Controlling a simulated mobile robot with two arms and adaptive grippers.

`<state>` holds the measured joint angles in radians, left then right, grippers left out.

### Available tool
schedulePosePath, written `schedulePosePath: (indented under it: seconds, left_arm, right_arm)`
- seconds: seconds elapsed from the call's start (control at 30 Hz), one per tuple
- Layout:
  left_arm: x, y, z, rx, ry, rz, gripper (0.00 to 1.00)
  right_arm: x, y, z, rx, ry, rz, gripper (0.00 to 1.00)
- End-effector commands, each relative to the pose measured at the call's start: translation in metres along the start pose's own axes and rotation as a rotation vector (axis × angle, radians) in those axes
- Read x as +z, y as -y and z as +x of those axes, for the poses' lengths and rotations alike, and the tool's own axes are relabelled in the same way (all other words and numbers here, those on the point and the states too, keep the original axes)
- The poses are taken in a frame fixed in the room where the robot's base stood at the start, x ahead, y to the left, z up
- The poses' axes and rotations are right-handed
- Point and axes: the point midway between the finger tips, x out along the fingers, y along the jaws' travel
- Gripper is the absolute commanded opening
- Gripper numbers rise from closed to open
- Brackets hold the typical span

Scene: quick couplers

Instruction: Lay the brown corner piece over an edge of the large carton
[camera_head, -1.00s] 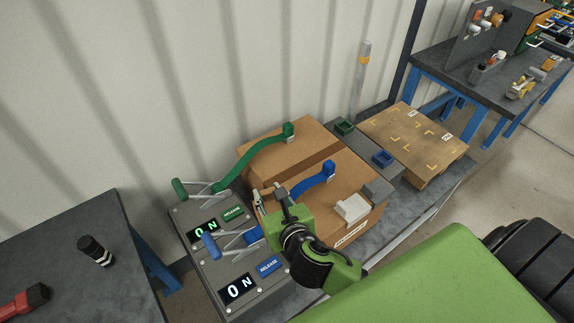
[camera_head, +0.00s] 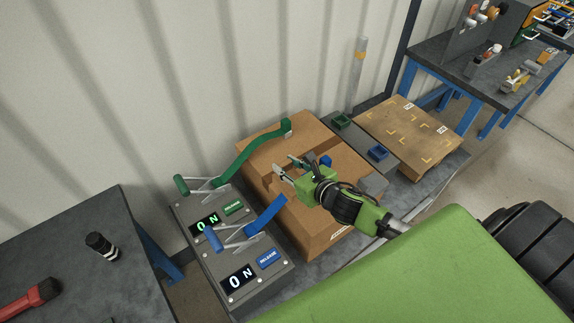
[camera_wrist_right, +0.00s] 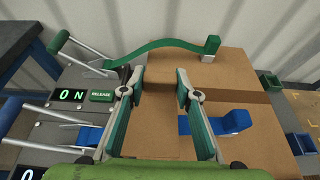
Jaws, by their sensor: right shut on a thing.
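The large carton (camera_head: 325,222) lies on the grey bench, with a darker band across its top; its top also shows in the right wrist view (camera_wrist_right: 245,78). My right gripper (camera_head: 284,167) is over the carton's top, near its left side. In the right wrist view its two fingers (camera_wrist_right: 157,85) stand apart with the brown corner piece (camera_wrist_right: 160,98) between them. The piece is close in colour to the carton, so its outline is hard to make out. I cannot tell whether it touches the carton. My left gripper is not in view.
A green strap (camera_head: 250,148) arches over the carton's far part. A blue strap (camera_head: 268,212) runs up beside my gripper, partly hidden. The tensioner panel (camera_head: 262,282) stands at left. Green (camera_head: 341,121) and blue (camera_head: 377,153) bins and a marked pallet board (camera_head: 405,135) are at right.

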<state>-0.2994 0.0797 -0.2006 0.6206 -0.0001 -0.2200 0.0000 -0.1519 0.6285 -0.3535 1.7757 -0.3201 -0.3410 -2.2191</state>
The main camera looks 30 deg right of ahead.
Motion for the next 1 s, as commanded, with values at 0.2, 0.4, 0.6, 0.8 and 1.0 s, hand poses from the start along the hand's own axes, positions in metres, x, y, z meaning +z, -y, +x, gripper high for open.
schedulePosePath:
  seconds: [0.2,0.4,0.6,0.8,1.0]
  left_arm:
    - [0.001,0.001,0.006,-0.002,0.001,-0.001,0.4]
    - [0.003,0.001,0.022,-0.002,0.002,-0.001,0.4]
    - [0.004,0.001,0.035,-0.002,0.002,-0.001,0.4]
    - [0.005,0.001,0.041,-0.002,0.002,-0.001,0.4]
    - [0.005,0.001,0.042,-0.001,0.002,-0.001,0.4]
  right_arm:
    - [-0.011,0.0,0.003,-0.001,-0.001,0.003,0.14]
    - [-0.029,0.0,0.011,-0.001,-0.001,0.003,0.14]
    - [-0.045,0.0,0.017,-0.002,-0.001,0.003,0.14]
    - [-0.052,0.0,0.02,-0.001,0.0,0.003,0.14]
    - [-0.053,0.0,0.021,-0.001,0.0,0.003,0.14]
